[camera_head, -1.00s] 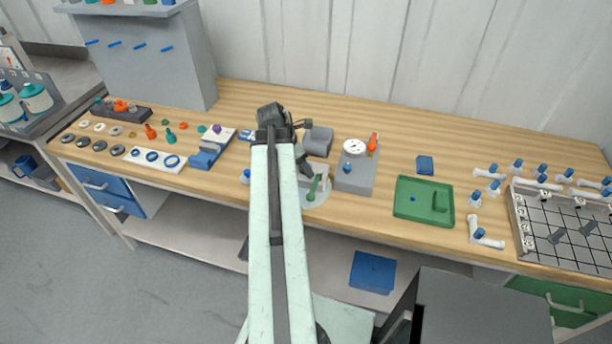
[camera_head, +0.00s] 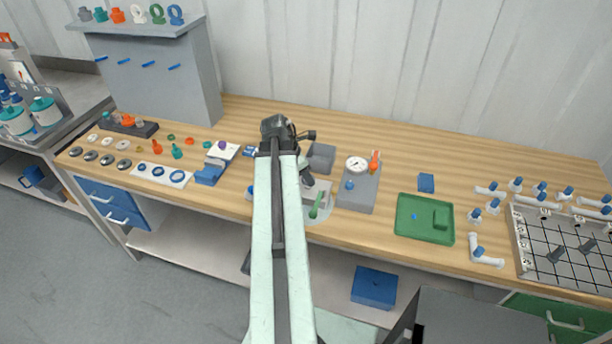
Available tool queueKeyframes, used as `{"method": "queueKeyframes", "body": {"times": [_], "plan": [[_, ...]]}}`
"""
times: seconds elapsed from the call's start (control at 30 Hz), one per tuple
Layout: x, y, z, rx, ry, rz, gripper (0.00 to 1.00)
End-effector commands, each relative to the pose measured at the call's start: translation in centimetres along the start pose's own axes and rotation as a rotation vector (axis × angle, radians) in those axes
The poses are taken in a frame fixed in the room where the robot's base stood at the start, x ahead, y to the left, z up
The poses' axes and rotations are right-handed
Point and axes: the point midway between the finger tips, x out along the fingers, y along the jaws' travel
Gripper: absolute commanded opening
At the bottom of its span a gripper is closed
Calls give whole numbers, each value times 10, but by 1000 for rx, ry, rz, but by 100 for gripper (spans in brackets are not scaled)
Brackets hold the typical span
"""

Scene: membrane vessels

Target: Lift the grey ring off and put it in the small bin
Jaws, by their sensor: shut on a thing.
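My gripper (camera_head: 307,178) is at the far end of my pale arm, low over the bench by a small grey fixture (camera_head: 325,190) with a green handle (camera_head: 315,206). The jaws are small and dark here. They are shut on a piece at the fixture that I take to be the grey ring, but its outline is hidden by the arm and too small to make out. A grey box (camera_head: 320,157) stands just behind the gripper. It may be the small bin, but I cannot tell for sure.
A grey block with a white gauge (camera_head: 357,165) and an orange-topped piece (camera_head: 374,162) stands close to the right. A green tray (camera_head: 425,238) lies further right. The bench behind is mostly clear.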

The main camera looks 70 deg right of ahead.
Motion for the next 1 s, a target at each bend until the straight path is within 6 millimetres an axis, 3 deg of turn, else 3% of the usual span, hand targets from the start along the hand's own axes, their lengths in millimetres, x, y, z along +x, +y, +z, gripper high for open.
{"method": "queueKeyframes", "body": {"times": [0.03,0.1,0.3,0.57,1.0], "plan": [[-20,0,8,0,0,0,2],[-35,0,15,0,0,0,2],[-65,0,27,1,0,0,2],[-68,0,29,1,0,0,2],[-94,0,40,1,0,-1,2]]}}
